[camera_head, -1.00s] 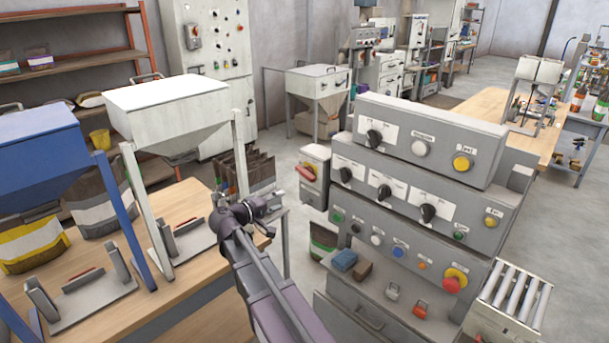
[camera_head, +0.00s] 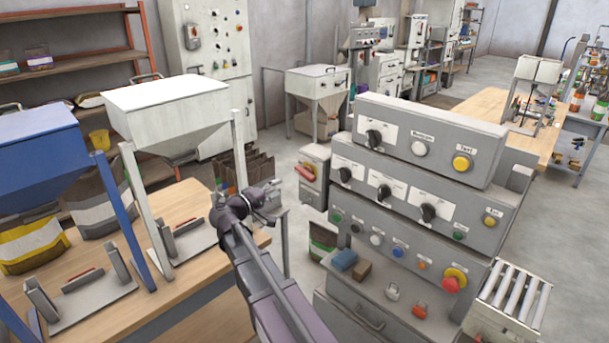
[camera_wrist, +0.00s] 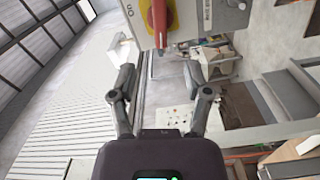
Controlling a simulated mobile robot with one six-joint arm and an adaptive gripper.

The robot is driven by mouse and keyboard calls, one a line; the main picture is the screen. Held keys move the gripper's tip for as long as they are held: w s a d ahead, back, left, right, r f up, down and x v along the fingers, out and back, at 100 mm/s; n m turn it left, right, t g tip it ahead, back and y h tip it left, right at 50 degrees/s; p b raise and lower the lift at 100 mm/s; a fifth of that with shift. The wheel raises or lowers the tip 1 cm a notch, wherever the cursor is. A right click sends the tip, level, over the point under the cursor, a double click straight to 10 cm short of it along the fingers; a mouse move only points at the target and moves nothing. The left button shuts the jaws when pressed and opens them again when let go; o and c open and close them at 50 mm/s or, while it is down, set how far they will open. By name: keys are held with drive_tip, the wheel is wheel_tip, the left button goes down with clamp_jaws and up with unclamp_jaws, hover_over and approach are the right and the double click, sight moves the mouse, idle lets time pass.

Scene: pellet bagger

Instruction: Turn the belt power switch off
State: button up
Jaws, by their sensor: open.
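A switch with a red handle on a yellow plate (camera_head: 305,172) is on a small grey box at the left end of the control console. It looks like the belt power switch. In the wrist view the red handle (camera_wrist: 159,22) shows at the top, pointing along the picture's vertical, with part of a label beside it. My gripper (camera_head: 273,196) is open and empty, to the left of and a little below the switch in the head view. In the wrist view its two fingers (camera_wrist: 158,72) are spread apart, with the switch beyond their tips and not touched.
The console (camera_head: 425,190) carries several black knobs and coloured buttons, with a red emergency button (camera_head: 454,279) low on the right. A wooden bench (camera_head: 180,215) with white and blue hoppers stands on the left. Open floor (camera_head: 290,150) lies behind the switch box.

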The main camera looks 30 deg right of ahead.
sight(302, 175)
drive_tip(key=x, duration=1.2)
drive_tip(key=shift+d, duration=0.2)
drive_tip(key=c, duration=0.8)
drive_tip(key=shift+o, duration=0.2)
drive_tip(key=shift+n, duration=1.3)
drive_tip(key=o, duration=0.8)
drive_tip(key=shift+c, duration=0.2)
drive_tip(key=shift+a, duration=0.1)
